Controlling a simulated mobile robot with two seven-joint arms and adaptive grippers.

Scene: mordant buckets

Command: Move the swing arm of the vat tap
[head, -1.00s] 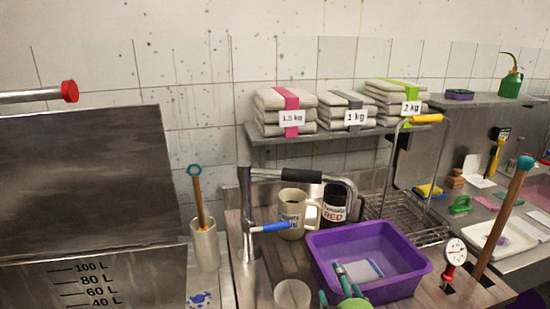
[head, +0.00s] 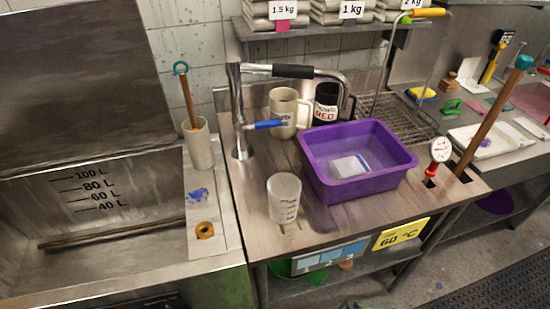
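The tap is a chrome post (head: 238,110) standing on the wooden counter just right of the steel vat (head: 90,210). Its swing arm (head: 325,74) reaches from the top of the post to the right, with a black sleeve (head: 293,71) on it. The arm's far end bends down near the mugs, behind the purple basin, away from the vat. A blue lever (head: 264,125) sticks out to the right from the post. Neither of my grippers is in view.
Under the arm stand a cream mug (head: 284,112) and a black mug (head: 326,105). A purple basin (head: 350,186) and a clear measuring cup (head: 284,200) stand in front. A beige holder with a wooden-handled tool (head: 202,148) stands left of the post. A wire rack (head: 400,118) is at the back right.

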